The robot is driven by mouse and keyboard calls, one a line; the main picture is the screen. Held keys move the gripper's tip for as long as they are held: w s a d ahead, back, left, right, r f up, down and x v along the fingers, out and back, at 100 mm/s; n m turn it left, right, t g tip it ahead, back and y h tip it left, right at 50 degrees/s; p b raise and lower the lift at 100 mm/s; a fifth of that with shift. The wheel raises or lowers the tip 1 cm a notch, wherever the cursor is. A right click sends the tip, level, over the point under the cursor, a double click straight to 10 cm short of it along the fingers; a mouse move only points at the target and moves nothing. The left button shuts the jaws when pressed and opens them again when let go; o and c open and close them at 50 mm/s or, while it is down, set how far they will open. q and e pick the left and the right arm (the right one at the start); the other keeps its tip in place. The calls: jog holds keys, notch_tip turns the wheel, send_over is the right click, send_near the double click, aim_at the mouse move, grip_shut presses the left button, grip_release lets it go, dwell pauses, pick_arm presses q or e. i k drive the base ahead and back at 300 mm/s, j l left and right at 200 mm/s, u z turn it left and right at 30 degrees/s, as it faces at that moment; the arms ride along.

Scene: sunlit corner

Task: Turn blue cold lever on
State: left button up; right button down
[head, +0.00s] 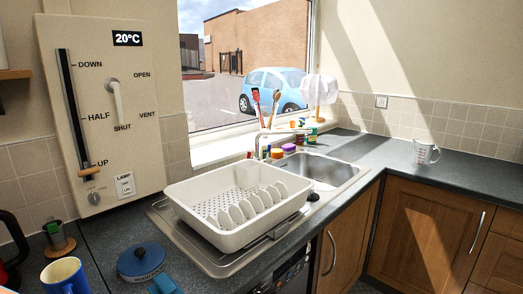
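No part is clearly readable as a blue cold lever. A round blue fixture or lid (141,262) with a small knob and unreadable lettering on its front sits on the dark counter at the lower left. A blue angular piece (164,285) shows beside it, cut off by the bottom edge; I cannot tell what it is. A slim metal tap (259,146) stands behind the white dish rack, by the sink (318,168). Neither of my grippers is in view.
A wall panel (60,34) with a slider and white handle (116,102) hangs at the left. A blue mug (65,277) stands at lower left, a glass jug (424,152) at right. The right counter is mostly clear.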

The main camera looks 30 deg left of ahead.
aim_at(267, 160)
jog(key=k+u, duration=0.1)
jog(key=u, duration=1.2)
jog(key=l+u, duration=0.1)
jog(key=u, duration=0.3)
jog(key=l+u, duration=0.15)
jog(key=u, duration=0.25)
jog(key=l+u, duration=0.15)
jog(key=u, duration=0.25)
jog(key=k+l, duration=0.1)
jog(key=l, duration=1.2)
jog(key=k+l, duration=0.1)
jog(key=l, duration=1.25)
jog(key=k+l, duration=0.1)
jog(key=l, duration=1.2)
